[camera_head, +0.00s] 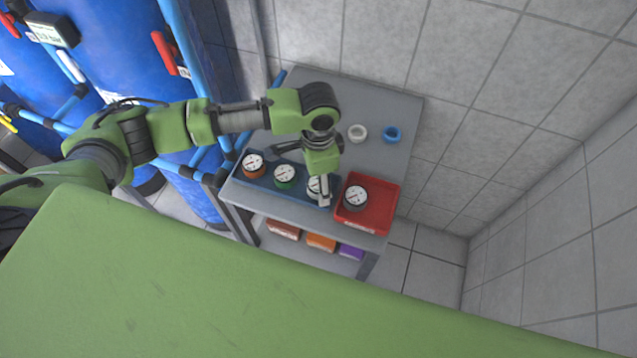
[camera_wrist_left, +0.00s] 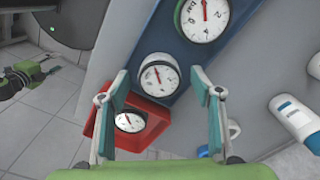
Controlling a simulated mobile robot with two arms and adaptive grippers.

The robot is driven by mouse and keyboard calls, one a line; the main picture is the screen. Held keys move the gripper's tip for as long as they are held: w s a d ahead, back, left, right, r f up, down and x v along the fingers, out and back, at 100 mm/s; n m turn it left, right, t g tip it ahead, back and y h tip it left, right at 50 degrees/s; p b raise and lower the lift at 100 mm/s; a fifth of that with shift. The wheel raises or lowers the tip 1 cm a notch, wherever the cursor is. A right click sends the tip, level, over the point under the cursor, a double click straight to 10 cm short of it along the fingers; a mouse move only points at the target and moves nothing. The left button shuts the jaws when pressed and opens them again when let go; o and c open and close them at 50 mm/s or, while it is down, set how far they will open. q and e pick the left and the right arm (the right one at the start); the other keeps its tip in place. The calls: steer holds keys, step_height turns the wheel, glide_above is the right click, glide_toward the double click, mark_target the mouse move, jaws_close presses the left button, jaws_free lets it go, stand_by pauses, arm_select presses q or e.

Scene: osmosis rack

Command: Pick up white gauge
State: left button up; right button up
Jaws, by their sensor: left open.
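The white gauge (camera_head: 313,186) sits in the blue tray at its right end, partly hidden by my left gripper (camera_head: 321,199) in the head view. In the left wrist view the white gauge (camera_wrist_left: 158,74) shows its round dial between the fingers. My left gripper (camera_wrist_left: 160,80) is open, with one finger on each side of the gauge in that view; I cannot tell whether they touch it. A small green and dark arm end, which looks like my right gripper (camera_wrist_left: 45,70), is at the left edge of the wrist view, too small to read.
The blue tray (camera_head: 235,174) also holds an orange gauge (camera_head: 253,165) and a green gauge (camera_head: 285,175). A red bin (camera_head: 383,200) with another gauge (camera_head: 355,198) stands close on the right. A white ring (camera_head: 357,132) and blue ring (camera_head: 392,134) lie behind on the grey top.

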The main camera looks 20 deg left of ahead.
arm_select(q)
steer(key=c, duration=1.1)
steer(key=shift+r, duration=0.1)
